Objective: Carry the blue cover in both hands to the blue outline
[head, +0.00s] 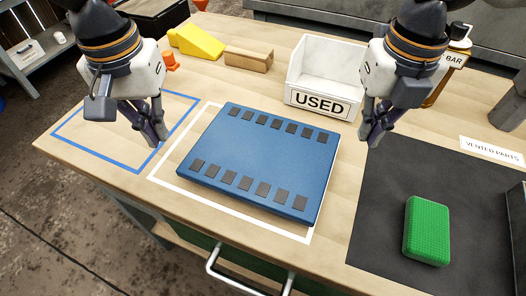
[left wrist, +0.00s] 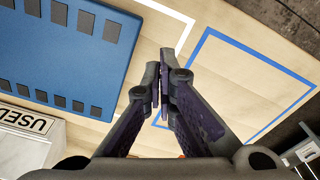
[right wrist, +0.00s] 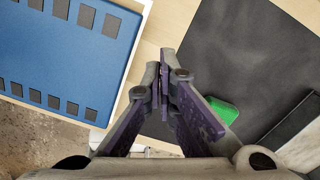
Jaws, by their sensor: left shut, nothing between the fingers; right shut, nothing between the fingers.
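The blue cover (head: 258,160) is a flat panel with two rows of dark rectangular slots. It lies on the wooden bench, within and partly over a white outline (head: 170,182). The blue outline (head: 75,144) is on the bench to its left and is empty. My left gripper (head: 160,138) is shut and empty, above the bench left of the cover, near the blue outline's right side. My right gripper (head: 372,143) is shut and empty, right of the cover. The cover also shows in the left wrist view (left wrist: 60,60) and in the right wrist view (right wrist: 60,62).
A white bin (head: 320,75) labelled USED stands behind the cover. A yellow wedge (head: 197,42) and a wooden block (head: 249,59) lie at the back. A green block (head: 427,230) lies on a dark mat (head: 375,215) at the right. A drawer handle (head: 245,280) sticks out in front.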

